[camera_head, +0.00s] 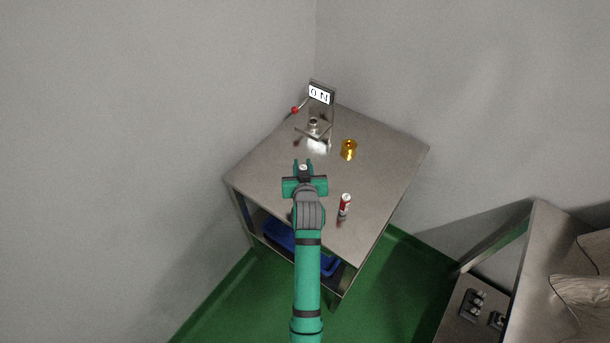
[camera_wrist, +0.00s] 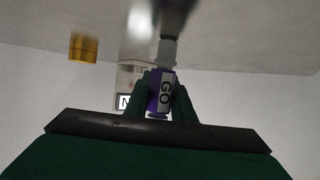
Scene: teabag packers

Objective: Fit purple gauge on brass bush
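My gripper (camera_head: 304,166) is above the table, left of and nearer than the brass bush. In the wrist view, my gripper (camera_wrist: 160,95) has its dark green fingers closed on the purple gauge (camera_wrist: 154,98). The gauge has a white label reading "GO" and a grey cylindrical end pointing away from my palm. The brass bush (camera_head: 348,149) is a gold, flanged piece standing on the table, apart from the gauge. It also shows at the upper left of the wrist view (camera_wrist: 83,48).
A metal fixture (camera_head: 314,128) with a black-and-white sign (camera_head: 319,95) and a red-knobbed lever (camera_head: 295,110) stands at the table's back. A red-and-white can-like item (camera_head: 345,202) stands right of my arm. The table (camera_head: 385,170) is bare at right. A blurred dark shape (camera_wrist: 174,14) lies beyond the gauge.

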